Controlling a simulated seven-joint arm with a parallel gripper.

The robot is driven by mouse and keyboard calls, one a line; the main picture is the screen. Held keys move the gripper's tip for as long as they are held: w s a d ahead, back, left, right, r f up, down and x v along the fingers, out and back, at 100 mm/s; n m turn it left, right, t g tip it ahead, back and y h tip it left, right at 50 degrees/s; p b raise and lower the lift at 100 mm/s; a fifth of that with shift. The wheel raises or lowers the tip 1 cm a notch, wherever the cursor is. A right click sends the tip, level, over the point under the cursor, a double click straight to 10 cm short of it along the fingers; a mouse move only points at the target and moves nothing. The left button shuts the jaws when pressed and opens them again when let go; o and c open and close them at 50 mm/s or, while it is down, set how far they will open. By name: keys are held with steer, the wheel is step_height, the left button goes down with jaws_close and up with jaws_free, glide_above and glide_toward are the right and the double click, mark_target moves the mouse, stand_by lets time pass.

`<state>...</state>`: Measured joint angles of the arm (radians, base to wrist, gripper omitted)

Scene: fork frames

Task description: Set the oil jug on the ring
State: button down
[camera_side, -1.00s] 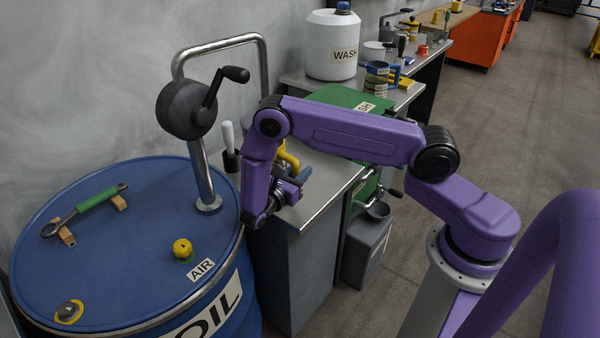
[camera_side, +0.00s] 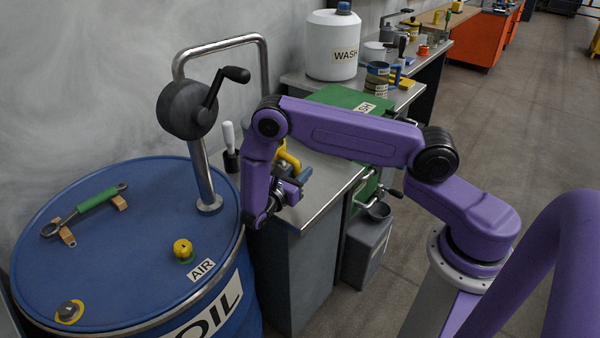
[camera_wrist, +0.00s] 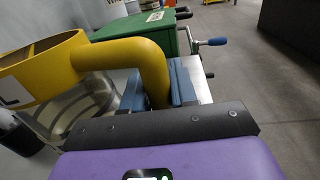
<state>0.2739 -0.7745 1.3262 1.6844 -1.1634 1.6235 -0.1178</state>
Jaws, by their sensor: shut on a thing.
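The oil jug has a yellow rim and a thick yellow handle (camera_wrist: 130,55), with a clear body (camera_wrist: 75,112) below the rim in the wrist view. Part of a label shows on the rim's left side. My gripper (camera_wrist: 160,88) has its blue fingers on either side of the handle's lower part and is shut on it. In the side view the yellow handle (camera_side: 288,157) shows just behind my wrist, by my gripper (camera_side: 300,176) over the steel bench. My arm hides most of the jug there. I cannot make out the ring in either view.
A blue oil drum (camera_side: 140,230) with a crank pump (camera_side: 188,108) stands at left. A white-handled tool (camera_side: 230,145) is near the bench's left edge. A green box (camera_side: 345,97) and a white wash tank (camera_side: 332,48) are behind. A grey can (camera_side: 366,248) stands on the floor at right.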

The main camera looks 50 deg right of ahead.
steer(key=shift+f, duration=0.35)
steer(key=c, duration=0.8)
jaws_free()
steer(key=shift+a, duration=0.1)
steer(key=s+a, duration=0.1)
steer(key=a, duration=1)
step_height(320, 180, up, 5)
steer(key=s+a+m+g+y, duration=0.1)
steer(key=s+a+m+y, duration=0.1)
steer(key=s+y, duration=0.1)
steer(key=s+r+m+y, duration=0.1)
steer(key=s+r+y, duration=0.3)
steer(key=s, duration=0.4)
steer(key=s+d+r+m+y, duration=0.1)
steer(key=s+r+m+y, duration=0.1)
steer(key=s+r+y, duration=0.2)
steer(key=s+r+m+y, duration=0.1)
steer(key=s+r+y, duration=0.3)
steer(key=s, duration=0.9)
steer(key=y, duration=0.3)
steer(key=shift+d+r, duration=0.2)
steer(key=shift+r, duration=0.15)
